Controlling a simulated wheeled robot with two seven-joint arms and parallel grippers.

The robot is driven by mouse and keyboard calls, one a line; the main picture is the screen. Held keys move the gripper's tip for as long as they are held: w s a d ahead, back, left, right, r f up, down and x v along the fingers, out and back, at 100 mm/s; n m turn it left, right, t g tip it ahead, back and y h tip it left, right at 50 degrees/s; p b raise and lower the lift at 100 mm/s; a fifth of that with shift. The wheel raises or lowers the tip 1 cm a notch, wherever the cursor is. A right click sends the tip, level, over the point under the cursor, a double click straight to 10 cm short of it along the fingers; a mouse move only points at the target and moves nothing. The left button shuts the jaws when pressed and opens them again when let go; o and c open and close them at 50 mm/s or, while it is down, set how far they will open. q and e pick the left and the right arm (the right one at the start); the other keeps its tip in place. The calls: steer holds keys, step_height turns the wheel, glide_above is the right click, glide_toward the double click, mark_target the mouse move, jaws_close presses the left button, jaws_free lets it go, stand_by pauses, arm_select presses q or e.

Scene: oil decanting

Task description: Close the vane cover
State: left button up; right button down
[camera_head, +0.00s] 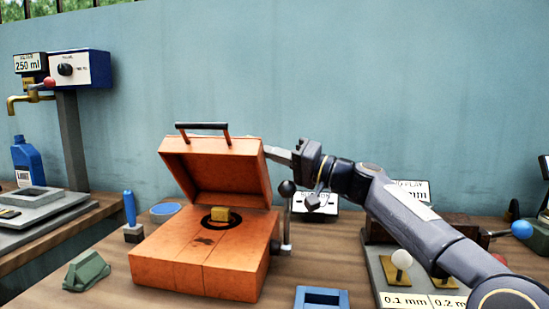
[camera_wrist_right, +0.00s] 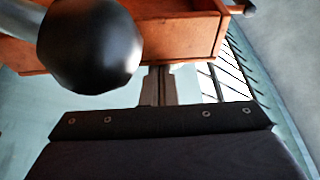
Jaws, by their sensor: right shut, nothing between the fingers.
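The orange vane cover (camera_head: 215,172) stands raised and tilted back on its orange box (camera_head: 200,265), with a black handle (camera_head: 202,127) along its top edge. Under it, a yellow block (camera_head: 219,215) sits inside a black ring on the box top. My right gripper (camera_head: 272,154) is shut and empty, its fingertips at the cover's right edge. In the right wrist view the cover (camera_wrist_right: 180,35) lies just beyond the fingertips (camera_wrist_right: 159,72); I cannot tell whether they touch it. My left gripper is not in view.
A lever with a black ball knob (camera_head: 287,188) stands right of the box, close below my right gripper; the knob (camera_wrist_right: 90,45) looms large in the wrist view. A blue-handled tool (camera_head: 129,208), green block (camera_head: 86,271) and blue tray (camera_head: 321,299) surround the box.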

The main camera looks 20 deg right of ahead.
steer(key=b+v, duration=0.1)
steer(key=v, duration=0.7)
step_height(320, 180, up, 12)
steer(key=n+g+y+p, duration=0.3)
steer(key=g+p, duration=0.6)
steer(key=p, duration=2.7)
glide_above(234, 147)
steer(key=w+d, duration=0.3)
steer(key=shift+s+a+n+h, duration=0.2)
steer(key=shift+a+n+h, duration=0.1)
steer(key=shift+h, duration=0.1)
steer(key=shift+s+a+f+p, duration=0.5)
steer(key=shift+s+a+f, duration=0.2)
steer(key=shift+s+a, duration=0.2)
steer(key=shift+s+a+f, duration=0.3)
steer(key=shift+s+f, duration=0.1)
steer(key=shift+s, duration=0.05)
